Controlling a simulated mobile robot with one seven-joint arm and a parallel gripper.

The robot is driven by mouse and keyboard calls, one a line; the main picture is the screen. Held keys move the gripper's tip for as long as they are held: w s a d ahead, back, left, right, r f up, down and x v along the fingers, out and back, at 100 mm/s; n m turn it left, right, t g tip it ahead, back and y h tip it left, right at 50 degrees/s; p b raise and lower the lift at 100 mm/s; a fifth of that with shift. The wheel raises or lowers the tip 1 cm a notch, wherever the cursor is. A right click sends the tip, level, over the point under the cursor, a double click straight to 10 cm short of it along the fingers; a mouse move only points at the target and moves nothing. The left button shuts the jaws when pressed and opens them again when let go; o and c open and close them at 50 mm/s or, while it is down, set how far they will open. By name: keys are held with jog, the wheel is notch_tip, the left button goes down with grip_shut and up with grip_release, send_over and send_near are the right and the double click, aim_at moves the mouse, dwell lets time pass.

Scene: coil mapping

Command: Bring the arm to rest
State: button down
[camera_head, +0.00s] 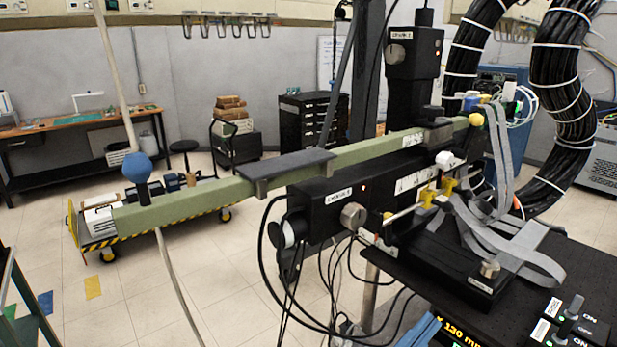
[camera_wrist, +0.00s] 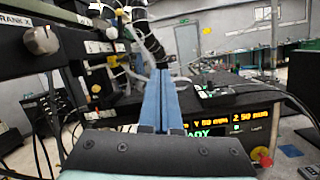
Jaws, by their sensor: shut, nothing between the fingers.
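My gripper (camera_wrist: 160,85) shows in the wrist view as two blue fingers lying side by side, shut and empty. They point away from a grey plate with dark screws, in front of a black unit with a lit display (camera_wrist: 225,115). The fingers appear clear of the unit, though the gap is hard to judge. A round metal knob (camera_wrist: 41,40) on a labelled black box is at the upper left of that view.
In the head view, a long green beam (camera_head: 185,204) crosses the floor area, carrying a blue ball (camera_head: 137,167). Black stage boxes (camera_head: 325,205) with knobs, grey ribbon cables (camera_head: 500,160) and thick black cable bundles (camera_head: 565,95) crowd the right. Open tiled floor (camera_head: 130,290) lies at left.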

jog(key=w+a+r+m+t+y, duration=0.2)
jog(key=a+r+m+t+y, duration=0.1)
jog(key=r+m, duration=0.5)
jog(key=w+a+r+m+t+y, duration=0.2)
jog(key=w+r+m+t+y, duration=0.1)
jog(key=r+m, duration=0.5)
jog(key=s+a+r+m+t+y, duration=0.3)
jog(key=s+a+r+t+y, duration=0.1)
jog(key=r, duration=0.5)
jog(key=s+a+r+m+t+y, duration=0.3)
jog(key=s+a+r+t+y, duration=0.1)
jog(key=r, duration=0.6)
jog(key=s+a+y+b, duration=0.1)
jog(key=s+y, duration=0.1)
jog(key=shift+s, duration=0.35)
